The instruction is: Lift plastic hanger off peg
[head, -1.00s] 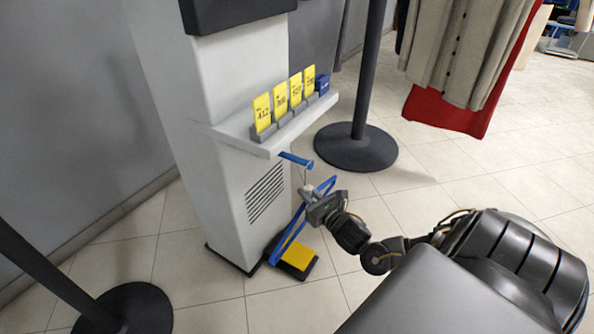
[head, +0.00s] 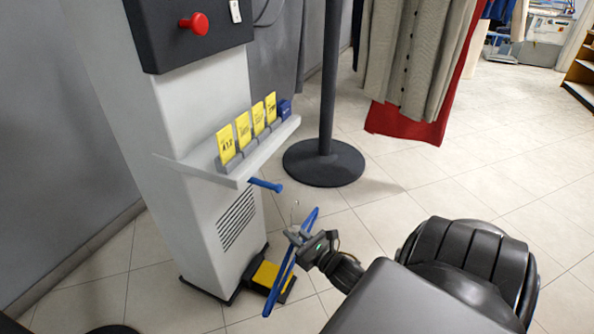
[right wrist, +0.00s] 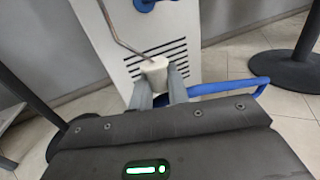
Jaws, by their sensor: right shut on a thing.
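The blue plastic hanger (head: 283,276) is held in my right gripper (head: 296,236), which is shut on it near its neck. In the right wrist view the hanger's blue arm (right wrist: 230,87) sticks out to the right, and the pale neck block sits between the fingers (right wrist: 164,88). Its thin metal hook (right wrist: 125,42) rises up and to the left. The blue peg (head: 265,185) juts from the kiosk under the ticket shelf. In the head view the hanger is apart from the peg, below and to its right. My left gripper is not in view.
The grey kiosk (head: 205,120) carries a shelf with several yellow tickets (head: 243,130). A black and yellow pedal (head: 266,274) is at its foot. A black post base (head: 323,163) stands behind, with hanging garments (head: 415,60) at the back right. Tiled floor lies open to the right.

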